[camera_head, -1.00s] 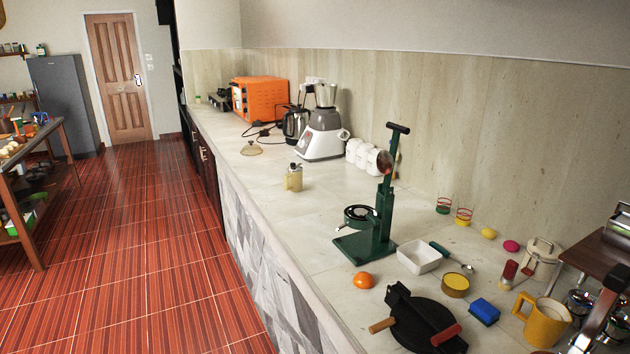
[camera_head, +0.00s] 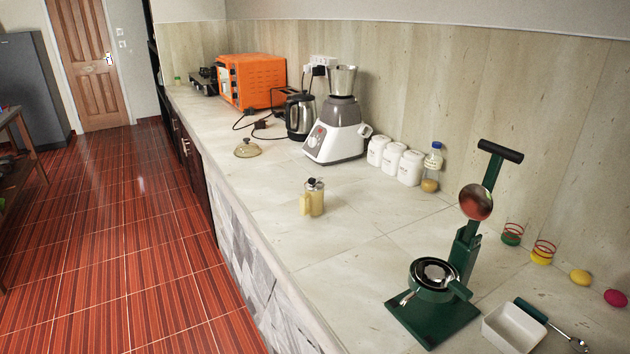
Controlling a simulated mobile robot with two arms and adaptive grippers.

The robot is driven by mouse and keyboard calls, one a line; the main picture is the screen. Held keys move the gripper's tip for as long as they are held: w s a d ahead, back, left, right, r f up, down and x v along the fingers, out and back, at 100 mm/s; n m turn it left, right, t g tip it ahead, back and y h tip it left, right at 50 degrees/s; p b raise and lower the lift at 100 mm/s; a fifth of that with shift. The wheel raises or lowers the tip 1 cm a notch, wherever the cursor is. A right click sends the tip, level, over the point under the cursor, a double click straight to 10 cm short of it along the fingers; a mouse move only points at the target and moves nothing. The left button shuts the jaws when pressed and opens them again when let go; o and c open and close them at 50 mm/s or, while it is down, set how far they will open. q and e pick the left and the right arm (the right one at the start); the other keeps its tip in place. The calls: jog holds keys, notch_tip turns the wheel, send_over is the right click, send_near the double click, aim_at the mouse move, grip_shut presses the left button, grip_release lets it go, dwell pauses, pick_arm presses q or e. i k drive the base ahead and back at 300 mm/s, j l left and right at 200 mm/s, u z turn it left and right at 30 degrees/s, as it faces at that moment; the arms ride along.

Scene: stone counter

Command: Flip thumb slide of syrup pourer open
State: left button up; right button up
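The syrup pourer (camera_head: 315,199) stands upright on the stone counter, left of the green press. It has a pale yellow body, a handle on its left side and a dark and metallic top. The thumb slide is too small to make out, so I cannot tell whether it is open or shut. Neither of my grippers shows in this view.
A green press (camera_head: 440,290) stands to the right of the pourer, with a white dish (camera_head: 513,327) beside it. Behind are a blender (camera_head: 338,130), white canisters (camera_head: 392,160) and a kettle (camera_head: 299,115). A glass lid (camera_head: 247,148) lies further back. Counter around the pourer is clear.

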aim_at(312, 181)
jog(key=z, duration=0.7)
jog(key=i+j+z, duration=0.15)
jog(key=j+z, duration=0.2)
jog(key=j, duration=0.25)
jog(key=j+z, duration=0.35)
jog(key=j, duration=0.3)
jog(key=j+z, duration=0.3)
jog(key=j, duration=1.1)
